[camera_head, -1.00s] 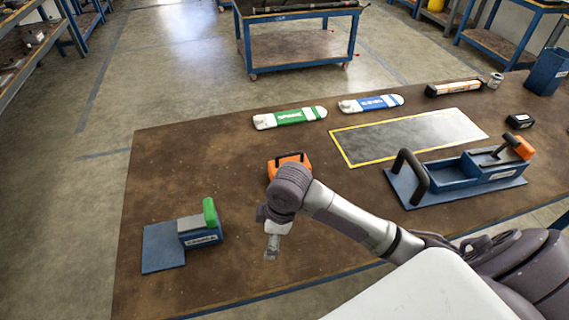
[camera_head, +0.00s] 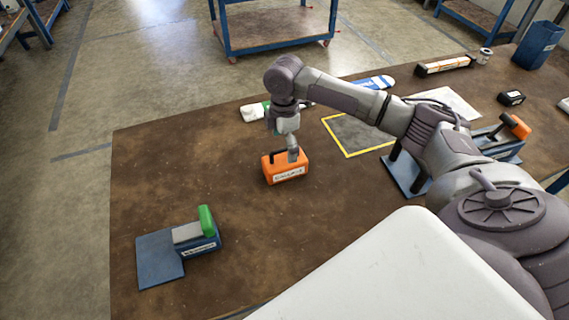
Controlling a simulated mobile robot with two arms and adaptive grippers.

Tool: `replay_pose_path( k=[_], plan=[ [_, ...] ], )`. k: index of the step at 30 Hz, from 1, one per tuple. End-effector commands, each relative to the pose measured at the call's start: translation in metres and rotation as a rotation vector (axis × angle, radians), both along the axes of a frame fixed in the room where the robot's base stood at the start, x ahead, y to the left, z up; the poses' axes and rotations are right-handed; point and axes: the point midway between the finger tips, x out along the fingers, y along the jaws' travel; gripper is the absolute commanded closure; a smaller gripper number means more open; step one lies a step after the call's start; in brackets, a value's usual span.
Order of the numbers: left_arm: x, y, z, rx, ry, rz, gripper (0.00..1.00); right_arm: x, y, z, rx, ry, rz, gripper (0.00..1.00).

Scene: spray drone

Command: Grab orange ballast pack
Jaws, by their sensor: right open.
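The orange ballast pack (camera_head: 287,175) sits upright on the brown table, with a label on its front and a dark handle on top. My right gripper (camera_head: 283,148) is open and points down just above the pack. One finger overlaps the pack's top in the picture. I cannot tell whether the fingers touch the handle or stand around it. My left gripper does not show.
A blue fixture with a green handle (camera_head: 207,221) stands front left. A yellow-edged grey pad (camera_head: 345,138), a green-white piece (camera_head: 256,111) and a blue-white piece (camera_head: 377,83) lie behind. A blue tray with an orange-handled tool (camera_head: 516,127) is at right, partly hidden by my arm.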

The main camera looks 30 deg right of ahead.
Motion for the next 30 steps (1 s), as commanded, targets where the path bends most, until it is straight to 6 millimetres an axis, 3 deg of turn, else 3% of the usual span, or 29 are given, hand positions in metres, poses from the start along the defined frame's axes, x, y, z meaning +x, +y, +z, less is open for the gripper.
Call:
replay_pose_path(
  k=[7, 15, 24, 30],
  plan=[
    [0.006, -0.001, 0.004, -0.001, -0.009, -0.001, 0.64, -0.001, 0.000, -0.019, 0.000, 0.001, -0.001, 0.03],
    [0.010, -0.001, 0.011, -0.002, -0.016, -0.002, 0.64, 0.000, -0.001, -0.057, 0.000, 0.000, -0.001, 0.03],
    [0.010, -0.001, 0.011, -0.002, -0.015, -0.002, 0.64, 0.000, -0.001, -0.064, -0.001, -0.003, 0.000, 0.03],
    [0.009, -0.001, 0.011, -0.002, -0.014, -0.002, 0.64, 0.000, -0.001, -0.063, 0.000, -0.002, 0.000, 0.35]
  ],
)
